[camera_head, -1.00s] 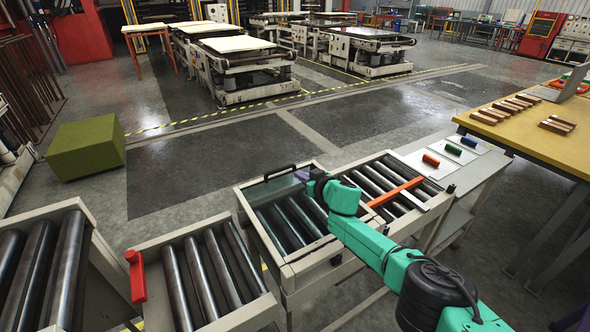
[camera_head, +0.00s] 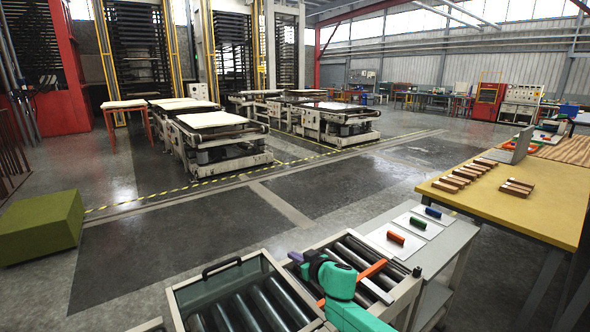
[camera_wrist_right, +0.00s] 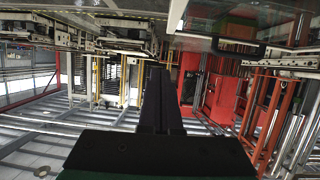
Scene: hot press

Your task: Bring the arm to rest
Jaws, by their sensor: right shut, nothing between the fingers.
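My teal right arm (camera_head: 338,283) reaches up from the bottom of the head view over the roller conveyor. Its wrist has a dark blue part, and my right gripper (camera_head: 300,262) is small there and partly hidden by the wrist. In the right wrist view the dark right gripper (camera_wrist_right: 160,85) points away from the camera; its fingers are together with nothing between them. My left gripper is in neither view.
A roller conveyor (camera_head: 180,292) with a clear framed cover lies beside the arm. An orange bar (camera_head: 374,268) crosses the rollers on the right. A grey side table (camera_head: 450,232) holds coloured cylinders. A yellow table (camera_head: 560,205) carries wooden blocks. A green box (camera_head: 40,226) stands left; the floor between is clear.

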